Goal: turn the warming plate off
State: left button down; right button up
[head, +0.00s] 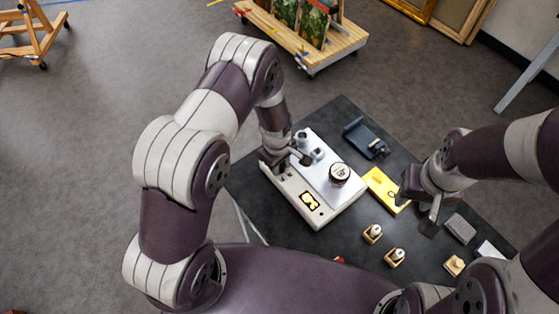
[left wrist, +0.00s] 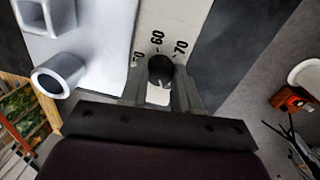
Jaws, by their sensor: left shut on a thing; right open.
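My left gripper (head: 283,162) is over the far-left end of that strip. In the left wrist view its fingers are shut on a black round knob (left wrist: 160,67) with a white mark. The numbers 60 and 70 show beside the knob; the setting cannot be read. The knob is hidden in the head view. My right gripper (head: 418,208) is open and empty above the table, right of the yellow piece.
A small jar (head: 340,173) and square metal fittings stand on the plate's top. A yellow block (head: 385,188), a dark tool (head: 366,138), small wooden-based bottles (head: 373,233) and a grey block (head: 459,228) lie around it. A wooden cart (head: 335,40) is beyond.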

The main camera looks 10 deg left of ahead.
pick_arm(q)
jog(key=shift+w+r+n, duration=0.1)
jog(key=shift+w+n, duration=0.05)
jog(key=shift+n, duration=0.35)
dwell(0.3)
jog(key=c, duration=1.1)
grip_release()
notch_tip(320, 180, up, 13)
jog(key=b, duration=0.2)
jog(key=shift+s+a+f, duration=0.15)
jog(key=shift+s+f, duration=0.05)
jog(key=shift+s, duration=0.25)
